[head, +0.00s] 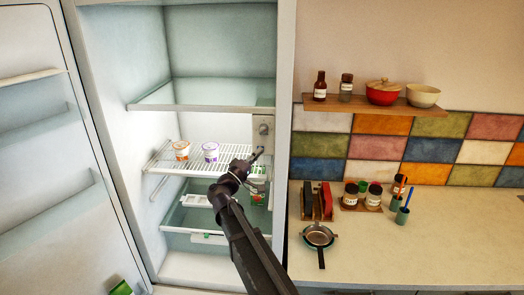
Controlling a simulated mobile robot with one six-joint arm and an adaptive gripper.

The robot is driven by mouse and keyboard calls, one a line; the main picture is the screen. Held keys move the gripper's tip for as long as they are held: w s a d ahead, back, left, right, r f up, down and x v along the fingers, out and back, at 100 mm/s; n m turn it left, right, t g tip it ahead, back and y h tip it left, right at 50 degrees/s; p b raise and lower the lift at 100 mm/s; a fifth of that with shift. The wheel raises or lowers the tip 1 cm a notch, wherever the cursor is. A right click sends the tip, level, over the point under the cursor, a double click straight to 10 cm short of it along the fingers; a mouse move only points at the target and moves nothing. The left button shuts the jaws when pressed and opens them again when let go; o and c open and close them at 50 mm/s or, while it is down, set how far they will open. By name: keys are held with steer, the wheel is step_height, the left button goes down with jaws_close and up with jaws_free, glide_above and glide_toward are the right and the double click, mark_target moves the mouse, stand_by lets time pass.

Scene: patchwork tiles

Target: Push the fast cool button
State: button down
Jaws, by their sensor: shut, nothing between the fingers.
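The fridge stands open, and a small light control panel (270,138) is on its right inner wall. A round knob (263,128) sits on the upper part of the panel. I cannot make out the fast cool button; the lower part of the panel is partly behind my fingertips. My gripper (257,153) is shut and empty. Its tip is at the lower edge of the panel in the picture, below the knob. I cannot tell whether it touches the panel.
Yogurt cups (182,150) stand on the wire shelf (165,160). A carton with green and white print (257,185) is just below my gripper. The fridge door (40,200) is open at the left. A counter (420,250) with jars and a pan (318,236) is at the right.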

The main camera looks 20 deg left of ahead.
steer(key=shift+w, duration=0.15)
stand_by(0.5)
steer(key=shift+s+d, duration=0.15)
steer(key=shift+s, duration=0.45)
steer(key=s+d, duration=0.1)
steer(key=s, duration=0.5)
steer(key=shift+d, duration=0.15)
stand_by(0.5)
steer(key=shift+d+f, duration=0.1)
stand_by(1.4)
